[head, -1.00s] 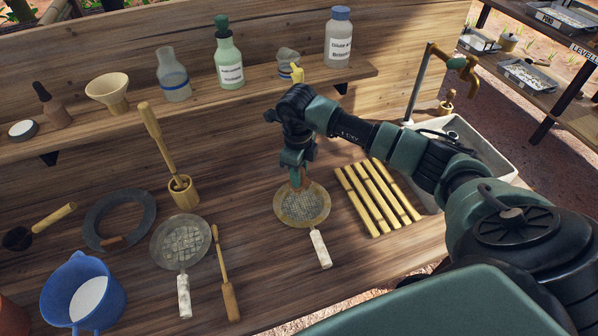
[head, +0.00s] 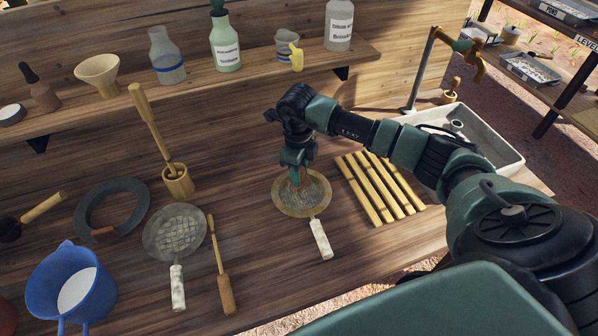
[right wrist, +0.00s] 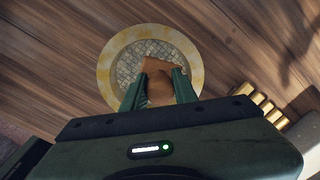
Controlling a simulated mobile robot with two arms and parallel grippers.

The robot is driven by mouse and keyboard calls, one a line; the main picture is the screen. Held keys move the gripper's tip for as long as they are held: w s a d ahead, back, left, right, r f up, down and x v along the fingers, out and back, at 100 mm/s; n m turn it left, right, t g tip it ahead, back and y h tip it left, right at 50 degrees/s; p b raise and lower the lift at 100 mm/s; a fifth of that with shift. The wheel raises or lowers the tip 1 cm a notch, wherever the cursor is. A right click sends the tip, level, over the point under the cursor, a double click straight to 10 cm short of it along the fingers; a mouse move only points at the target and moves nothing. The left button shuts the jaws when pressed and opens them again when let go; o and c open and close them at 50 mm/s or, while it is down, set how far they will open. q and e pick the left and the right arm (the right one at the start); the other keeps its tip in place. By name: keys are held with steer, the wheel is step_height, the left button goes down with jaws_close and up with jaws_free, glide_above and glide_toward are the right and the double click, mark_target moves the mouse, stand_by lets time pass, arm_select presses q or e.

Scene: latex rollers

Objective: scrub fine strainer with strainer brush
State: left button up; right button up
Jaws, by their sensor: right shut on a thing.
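A round strainer (head: 315,199) with a yellowish rim, fine mesh and pale handle lies on the wooden bench, its handle toward the front. My right gripper (head: 298,165) is above the far part of its mesh, pointing down. It is shut on a brown brush (right wrist: 158,89), which shows between the fingertips in the right wrist view, over the strainer (right wrist: 109,77). I cannot tell whether the brush touches the mesh. A second, grey-rimmed strainer (head: 175,232) with a coarser-looking mesh lies farther left. My left gripper is not in view.
A bamboo rack (head: 378,188) lies close right of the strainer, with a sink (head: 490,140) beyond. Bottles line the shelf (head: 200,92).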

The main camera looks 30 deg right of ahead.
jaws_close()
steer(key=shift+f+b, duration=0.9)
steer(key=shift+f, duration=0.15)
steer(key=shift+s+a+r+p, duration=0.15)
steer(key=shift+s+p, duration=0.35)
steer(key=shift+s, duration=0.1)
steer(key=shift+s+a+p, duration=0.15)
steer(key=shift+s+p, duration=0.1)
steer(key=shift+s, duration=0.3)
steer(key=shift+s+a+p, duration=0.15)
steer(key=shift+s+p, duration=0.05)
steer(key=shift+s, duration=0.3)
steer(key=shift+s+a, duration=0.1)
steer(key=shift+s, duration=0.2)
